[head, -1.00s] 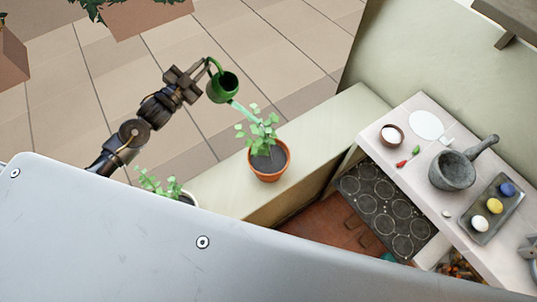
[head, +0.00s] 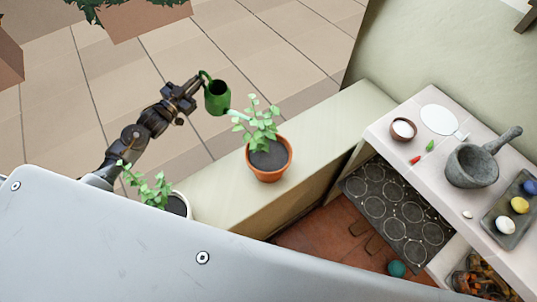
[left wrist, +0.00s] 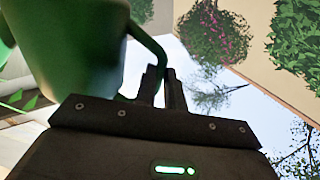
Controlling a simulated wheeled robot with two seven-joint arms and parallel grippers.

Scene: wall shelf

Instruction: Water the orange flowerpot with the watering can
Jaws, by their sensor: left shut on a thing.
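The orange flowerpot (head: 268,171) stands on the pale ledge with a leafy green plant (head: 260,127) in dark soil. I cannot tell whether spout and leaves touch, and I see no water. My left gripper (head: 199,82) is shut on the can's handle. The left wrist view shows the fingers (left wrist: 163,88) at the green handle (left wrist: 150,42), with the can's body (left wrist: 75,45) at left. My right gripper is not in view.
A white pot (head: 179,203) with another plant stands on the ledge (head: 225,197) nearer me. At right, a counter bears a mortar (head: 473,164), a small bowl (head: 403,129) and a tray of coloured balls (head: 515,212). Paved floor lies behind the ledge.

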